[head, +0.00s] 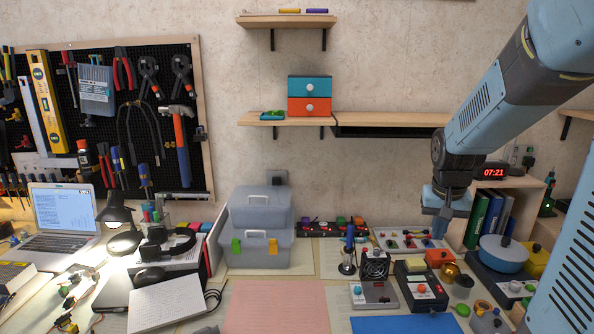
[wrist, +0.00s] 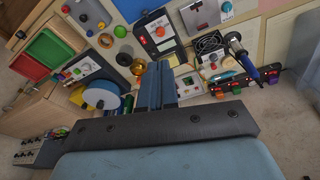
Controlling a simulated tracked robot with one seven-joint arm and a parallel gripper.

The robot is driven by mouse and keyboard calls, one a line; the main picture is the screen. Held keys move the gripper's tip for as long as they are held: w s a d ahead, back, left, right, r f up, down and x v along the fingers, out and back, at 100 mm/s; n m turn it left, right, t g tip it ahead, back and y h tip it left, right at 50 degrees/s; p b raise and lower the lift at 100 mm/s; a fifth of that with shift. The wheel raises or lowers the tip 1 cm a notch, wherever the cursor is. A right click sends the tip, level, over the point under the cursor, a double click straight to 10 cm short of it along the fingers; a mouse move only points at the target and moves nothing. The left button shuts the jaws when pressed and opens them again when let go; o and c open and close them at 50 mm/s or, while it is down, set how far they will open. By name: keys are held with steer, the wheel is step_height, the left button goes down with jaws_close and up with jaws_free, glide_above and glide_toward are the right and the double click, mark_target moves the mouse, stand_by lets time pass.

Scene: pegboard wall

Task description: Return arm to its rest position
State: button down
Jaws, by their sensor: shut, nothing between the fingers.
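My arm comes in from the upper right of the head view and hangs over the right part of the workbench. My gripper (head: 444,228) points down, above the rear right of the bench and in front of the shelf unit. In the wrist view my gripper (wrist: 158,72) shows its fingers together, with nothing held between them. It is apart from the things on the bench below. A brass-coloured round pot (wrist: 137,67) shows beside the fingers in the wrist view.
A grey toolbox (head: 259,246) stands mid-bench. A wall shelf (head: 390,119) is left of my arm. The pink mat (head: 275,305) is clear.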

steer(key=s+a+r+n+t, duration=0.1)
steer(key=s+a+r, duration=0.3)
steer(key=s, duration=0.4)
steer(key=s+a+r+n+t+y, duration=0.1)
steer(key=s+a+r+n+t, duration=0.1)
steer(key=s+a+r, duration=0.3)
steer(key=s+r, duration=0.1)
steer(key=s, duration=0.2)
steer(key=shift+r+n, duration=0.25)
steer(key=shift+n, duration=0.05)
